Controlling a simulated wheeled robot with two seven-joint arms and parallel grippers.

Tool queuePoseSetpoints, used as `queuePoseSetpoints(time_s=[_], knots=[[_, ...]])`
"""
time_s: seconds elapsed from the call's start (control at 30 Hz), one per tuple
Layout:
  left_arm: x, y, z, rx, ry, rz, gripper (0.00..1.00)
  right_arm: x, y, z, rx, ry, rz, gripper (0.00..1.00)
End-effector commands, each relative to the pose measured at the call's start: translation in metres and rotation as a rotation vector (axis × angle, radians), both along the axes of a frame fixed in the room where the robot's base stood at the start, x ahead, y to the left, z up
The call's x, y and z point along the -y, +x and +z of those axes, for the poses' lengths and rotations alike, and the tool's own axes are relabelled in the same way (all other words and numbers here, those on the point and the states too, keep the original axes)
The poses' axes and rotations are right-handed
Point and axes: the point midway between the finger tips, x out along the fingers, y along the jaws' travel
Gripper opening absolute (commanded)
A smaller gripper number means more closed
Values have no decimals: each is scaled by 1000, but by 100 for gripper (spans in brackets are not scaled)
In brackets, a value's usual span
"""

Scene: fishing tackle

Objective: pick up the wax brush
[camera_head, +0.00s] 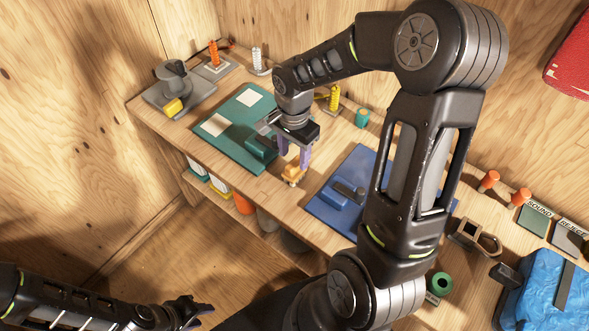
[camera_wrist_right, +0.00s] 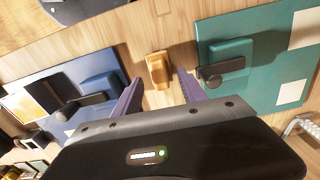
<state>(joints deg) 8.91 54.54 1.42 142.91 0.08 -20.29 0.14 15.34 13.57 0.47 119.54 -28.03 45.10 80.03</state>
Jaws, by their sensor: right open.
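A small orange-yellow piece with a wooden look, which I take to be the wax brush (camera_head: 292,172), rests on the wooden bench near its front edge, between the green mat and the blue mat. In the right wrist view, the wax brush (camera_wrist_right: 158,70) lies ahead of and between the two purple fingers. My right gripper (camera_head: 294,158) is open and empty, pointing down just over it; it also shows in the right wrist view (camera_wrist_right: 160,80). My left gripper (camera_head: 200,311) is low at the lower left, away from the bench; its jaws are unclear.
The green board (camera_head: 225,127) lies left of the brush and the blue board (camera_head: 325,205) right of it, each carrying a raised block. A grey device (camera_head: 180,95) stands at the far left. Coloured spools (camera_head: 335,98) stand behind.

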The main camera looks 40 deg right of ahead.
Motion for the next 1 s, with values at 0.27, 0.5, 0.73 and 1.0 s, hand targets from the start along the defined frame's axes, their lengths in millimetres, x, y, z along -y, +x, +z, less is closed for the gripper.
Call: queuePoseSetpoints(time_s=[0.27,0.5,0.73,1.0], knots=[[-1,-1,9,-3,3,1,36,1,-1,-37,-3,0,0,49],[-1,-1,8,-3,3,1,36,1,-1,-40,0,0,0,49],[-1,-1,8,-4,2,1,36,1,-1,-40,0,0,0,49],[0,-1,8,-4,2,1,36,1,-1,-39,0,0,0,41]])
